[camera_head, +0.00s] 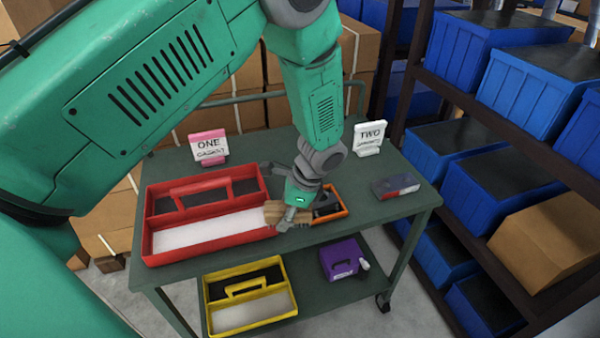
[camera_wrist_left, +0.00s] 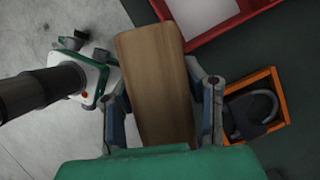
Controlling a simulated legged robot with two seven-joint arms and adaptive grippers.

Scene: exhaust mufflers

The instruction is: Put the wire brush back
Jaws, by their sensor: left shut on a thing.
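My left gripper (camera_head: 284,218) is shut on a wooden block-like piece (camera_wrist_left: 155,85), which I take to be the wire brush. Both fingers grip its sides in the left wrist view (camera_wrist_left: 162,110). In the head view the brush (camera_head: 288,212) is over the right end of the red tray, beside the small orange tray.
The red tray (camera_head: 152,245) with a handle and the orange tray (camera_head: 344,207) stand on the green cart (camera_head: 400,205). Signs ONE (camera_head: 209,146) and TWO (camera_head: 370,137) stand behind. A small box (camera_head: 395,186) lies right. Yellow (camera_head: 250,292) and purple (camera_head: 342,257) containers sit below.

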